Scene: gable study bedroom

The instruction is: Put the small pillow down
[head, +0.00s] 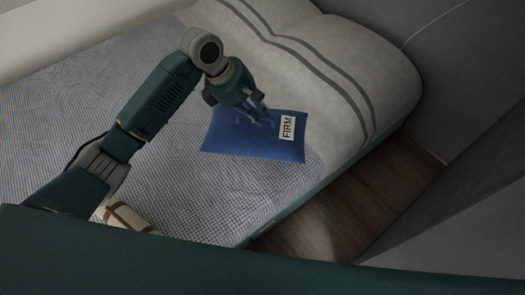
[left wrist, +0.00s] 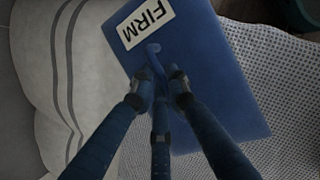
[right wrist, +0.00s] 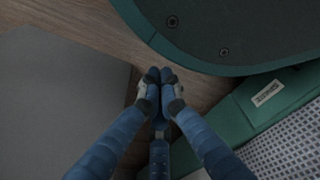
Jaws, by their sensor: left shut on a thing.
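The small pillow (head: 245,143) is blue, with a white FIRM label. It shows over the bed's woven blanket, next to the big striped pillow; I cannot tell whether it touches the bed. My left gripper (head: 262,117) is shut on the small pillow near its upper edge. In the left wrist view the small pillow (left wrist: 215,75) lies flat under the fingers (left wrist: 157,92), its label beside them. My right gripper (right wrist: 159,76) is shut and empty in the right wrist view, above the wooden floor. It does not show in the head view.
The bed (head: 60,130) has a grey woven blanket and a large pale pillow (head: 385,75) with grey stripes. A beige roll with brown straps (head: 127,217) lies partly behind my left arm. Wooden floor (head: 345,215) runs between the bed and a grey panel (head: 450,195).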

